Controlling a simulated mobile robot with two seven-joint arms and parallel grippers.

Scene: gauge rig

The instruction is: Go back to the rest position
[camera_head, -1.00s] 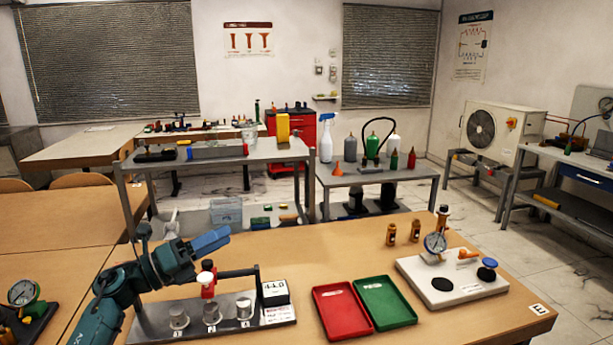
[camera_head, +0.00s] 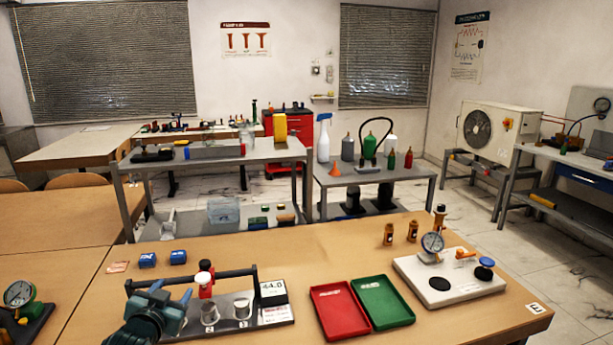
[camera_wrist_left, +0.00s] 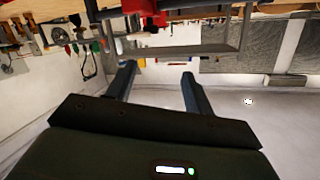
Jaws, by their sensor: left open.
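My left gripper (camera_head: 171,292) is at the lower left of the head view, in front of the left part of the gauge rig (camera_head: 268,318) and covering some of it. Its two fingers are apart with nothing between them. My right gripper is in neither view.
The rig bears grey cylinders and a red-and-white valve (camera_head: 206,283). A red tray (camera_head: 340,311), a green tray (camera_head: 384,302) and a white gauge base (camera_head: 468,287) stand to the right.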

